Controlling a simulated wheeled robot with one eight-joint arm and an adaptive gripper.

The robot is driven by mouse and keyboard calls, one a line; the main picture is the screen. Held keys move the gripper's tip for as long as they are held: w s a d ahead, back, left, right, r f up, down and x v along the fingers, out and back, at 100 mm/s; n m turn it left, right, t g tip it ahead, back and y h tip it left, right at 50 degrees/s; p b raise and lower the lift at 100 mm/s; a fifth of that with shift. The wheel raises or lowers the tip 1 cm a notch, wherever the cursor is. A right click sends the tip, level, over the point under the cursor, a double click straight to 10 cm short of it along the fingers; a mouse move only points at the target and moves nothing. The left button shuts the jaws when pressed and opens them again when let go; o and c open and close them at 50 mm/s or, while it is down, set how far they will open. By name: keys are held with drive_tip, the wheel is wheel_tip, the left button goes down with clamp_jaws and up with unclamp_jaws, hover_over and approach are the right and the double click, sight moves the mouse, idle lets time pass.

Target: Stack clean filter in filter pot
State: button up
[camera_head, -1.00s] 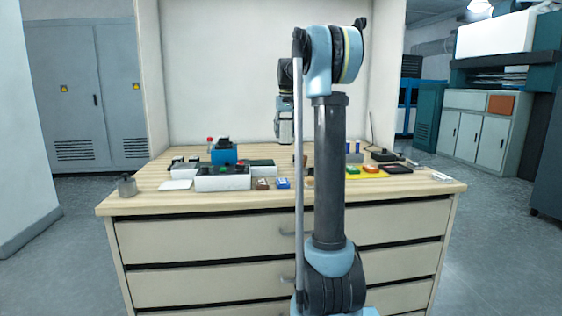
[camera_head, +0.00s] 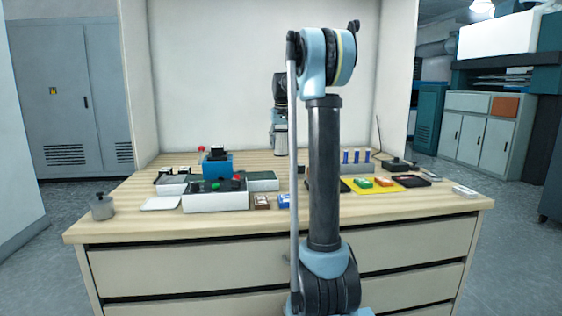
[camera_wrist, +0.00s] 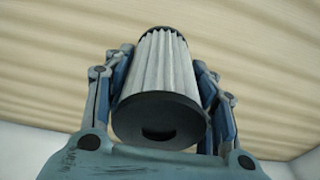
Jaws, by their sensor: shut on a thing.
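A pleated white filter (camera_wrist: 163,68) with black end caps fills the middle of the wrist view. My gripper (camera_wrist: 162,82) is shut on it, with fingers on both sides. In the head view the pale filter (camera_head: 280,144) shows small below my wrist, over the back part of the wooden table; the fingers are too small to make out there. A grey, round, pot-like container (camera_head: 103,208) with a dark knob stands at the table's front left corner. I cannot tell whether it is the filter pot. My arm hides part of the table's middle.
A white tray (camera_head: 215,203) with small parts, a blue box (camera_head: 217,165) and a white plate (camera_head: 161,204) lie left of my arm. A yellow mat (camera_head: 372,186) with small blocks and a rack of blue tubes (camera_head: 356,162) stand right.

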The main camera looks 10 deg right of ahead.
sight(281, 155)
drive_tip(key=shift+d+f, duration=0.15)
drive_tip(key=shift+f, duration=2.75)
drive_tip(key=o, duration=1.1)
drive_tip(key=shift+o, duration=0.2)
